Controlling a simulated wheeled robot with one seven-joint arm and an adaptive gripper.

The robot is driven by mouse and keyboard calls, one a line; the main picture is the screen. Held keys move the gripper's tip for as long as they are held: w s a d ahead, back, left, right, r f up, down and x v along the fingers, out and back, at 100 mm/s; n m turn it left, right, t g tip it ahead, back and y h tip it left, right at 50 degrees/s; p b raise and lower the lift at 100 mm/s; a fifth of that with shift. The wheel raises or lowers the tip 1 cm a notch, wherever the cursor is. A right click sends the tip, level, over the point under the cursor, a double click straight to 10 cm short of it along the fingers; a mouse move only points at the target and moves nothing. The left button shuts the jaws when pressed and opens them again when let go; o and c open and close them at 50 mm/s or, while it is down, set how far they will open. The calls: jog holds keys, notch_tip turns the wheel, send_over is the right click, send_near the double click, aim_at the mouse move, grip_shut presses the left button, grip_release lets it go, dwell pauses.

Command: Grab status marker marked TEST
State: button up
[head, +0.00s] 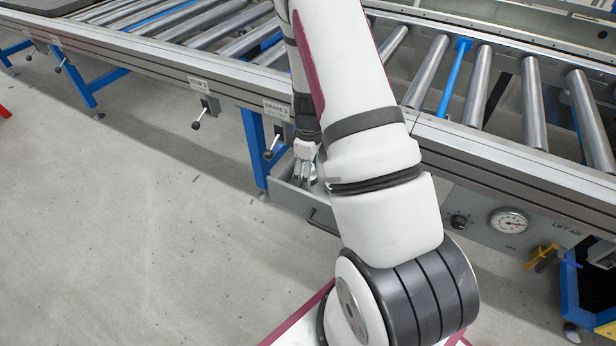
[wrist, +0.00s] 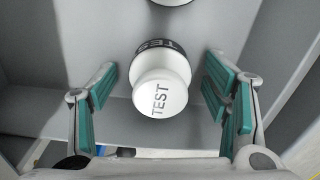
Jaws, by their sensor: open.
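The status marker marked TEST (wrist: 160,93) shows in the wrist view as a round white knob with dark lettering and a dark band behind its cap. It stands in a grey drawer (head: 292,196) under the conveyor. My gripper (wrist: 162,105) is open, with a green-padded finger on each side of the marker and a gap on both sides. In the head view my gripper (head: 306,165) reaches down into the drawer, and my arm hides much of that area.
Another round dark-and-white item (wrist: 170,2) is cut off at the top of the wrist view. Grey drawer walls (wrist: 285,60) stand close around my fingers. The roller conveyor (head: 240,40) runs above the drawer. A pressure gauge (head: 509,221) is at the right. The floor (head: 120,230) at left is clear.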

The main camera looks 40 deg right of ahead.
jog(key=shift+c, duration=0.3)
jog(key=c, duration=1.3)
jog(key=shift+r, duration=0.1)
